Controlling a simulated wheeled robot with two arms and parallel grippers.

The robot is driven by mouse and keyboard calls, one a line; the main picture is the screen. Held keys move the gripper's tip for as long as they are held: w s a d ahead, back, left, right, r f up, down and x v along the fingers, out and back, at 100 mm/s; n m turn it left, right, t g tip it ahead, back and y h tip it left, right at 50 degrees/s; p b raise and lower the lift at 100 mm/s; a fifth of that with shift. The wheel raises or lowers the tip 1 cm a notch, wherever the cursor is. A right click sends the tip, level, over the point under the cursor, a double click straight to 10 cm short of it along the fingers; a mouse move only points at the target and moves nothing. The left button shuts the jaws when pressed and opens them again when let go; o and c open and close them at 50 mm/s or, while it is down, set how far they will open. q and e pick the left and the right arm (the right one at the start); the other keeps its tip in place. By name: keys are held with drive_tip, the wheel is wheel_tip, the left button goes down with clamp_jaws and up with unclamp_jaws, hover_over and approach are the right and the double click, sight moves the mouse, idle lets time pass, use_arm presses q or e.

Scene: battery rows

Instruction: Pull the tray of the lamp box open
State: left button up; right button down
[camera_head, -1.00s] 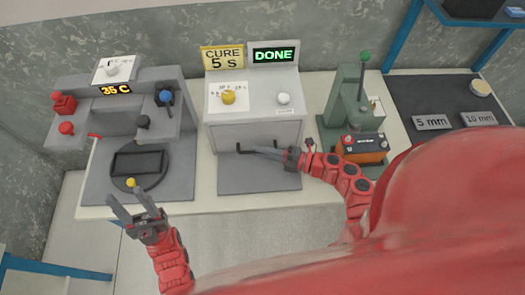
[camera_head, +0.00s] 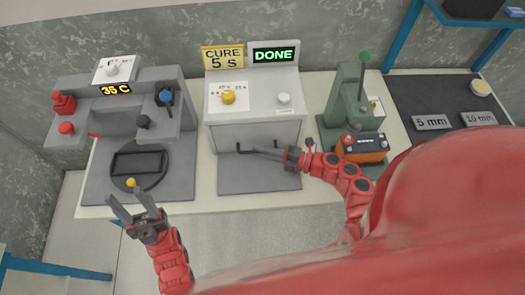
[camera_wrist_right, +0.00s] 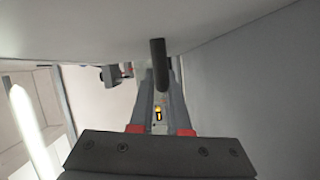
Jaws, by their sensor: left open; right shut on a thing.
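The lamp box (camera_head: 255,104) is the pale grey box in the middle of the bench, with a "CURE 5 S" sign and a lit "DONE" display above it. The dark handle (camera_head: 244,151) of its tray is at the lower front. The tray looks shut. My right gripper (camera_head: 262,151) is at the handle; in the right wrist view the dark handle bar (camera_wrist_right: 158,66) stands between its fingers, and it is shut on it. The tray's inside is hidden. My left gripper (camera_head: 131,214) is open and empty, in front of the bench's left part.
A grey station (camera_head: 140,120) with a "35 C" display and a round plate stands left. A green press (camera_head: 350,105) with an orange-and-black battery (camera_head: 364,148) stands right. A grey mat (camera_head: 258,180) lies clear before the lamp box. Plates marked "5 mm" and "10 mm" lie far right.

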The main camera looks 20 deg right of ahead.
idle(0.4)
drive_tip(key=shift+s+a+f, duration=0.1)
drive_tip(key=shift+s+a, duration=0.05)
drive_tip(key=shift+s, duration=0.25)
drive_tip(key=s+a+b, duration=0.1)
drive_tip(key=s+a, duration=0.3)
drive_tip(key=s, duration=1.1)
drive_tip(key=shift+a, duration=0.2)
drive_tip(key=c, duration=0.9)
unclamp_jaws()
drive_tip(key=b+v, duration=0.1)
drive_tip(key=v, duration=1.6)
drive_tip(key=shift+s+d+b, duration=0.2)
drive_tip(key=shift+b, duration=0.2)
